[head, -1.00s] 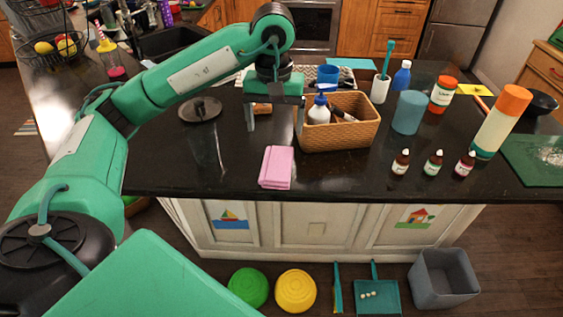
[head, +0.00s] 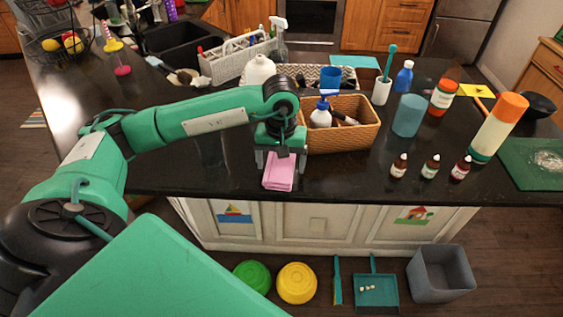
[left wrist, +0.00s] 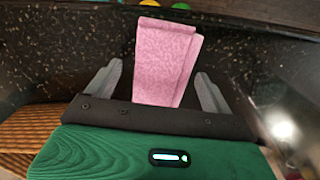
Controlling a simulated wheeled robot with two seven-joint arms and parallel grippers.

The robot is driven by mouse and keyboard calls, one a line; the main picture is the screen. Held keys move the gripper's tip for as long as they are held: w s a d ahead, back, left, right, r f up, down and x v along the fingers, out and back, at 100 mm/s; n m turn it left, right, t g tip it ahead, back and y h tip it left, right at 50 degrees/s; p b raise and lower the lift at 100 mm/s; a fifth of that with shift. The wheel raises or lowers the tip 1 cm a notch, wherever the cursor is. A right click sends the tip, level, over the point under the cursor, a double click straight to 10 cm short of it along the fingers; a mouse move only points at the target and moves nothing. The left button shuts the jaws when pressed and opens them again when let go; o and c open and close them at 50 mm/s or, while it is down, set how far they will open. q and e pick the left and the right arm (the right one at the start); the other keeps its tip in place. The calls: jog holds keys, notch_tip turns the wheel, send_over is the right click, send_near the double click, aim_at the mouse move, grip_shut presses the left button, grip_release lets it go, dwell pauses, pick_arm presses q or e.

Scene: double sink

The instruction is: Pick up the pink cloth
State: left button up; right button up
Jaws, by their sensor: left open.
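The pink cloth (head: 278,176) lies folded on the dark countertop close to its front edge. My left gripper (head: 280,163) is open above the cloth, coming down from behind it. In the left wrist view the cloth (left wrist: 166,60) lies between the two grey fingers (left wrist: 158,85), with a gap on each side. The back end of the cloth is hidden under the gripper. I cannot tell how high the fingertips are above the counter. My right gripper is not in view.
A wicker basket (head: 343,140) with a blue-topped pump bottle (head: 321,115) stands just right of the gripper. Several small dropper bottles (head: 430,167) stand further right. A white bottle (head: 258,70) is behind my arm. The counter left of the cloth is clear.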

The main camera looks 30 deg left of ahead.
pick_arm(q)
jog(key=shift+f, duration=0.45)
jog(key=c, duration=1.1)
jog(key=shift+r, duration=0.1)
jog(key=shift+r, duration=0.45)
notch_tip(320, 180, up, 9)
jog(key=b, duration=0.4)
notch_tip(320, 180, up, 8)
send_over(282, 167)
jog(key=shift+s+r, duration=0.15)
jog(key=shift+r, duration=0.8)
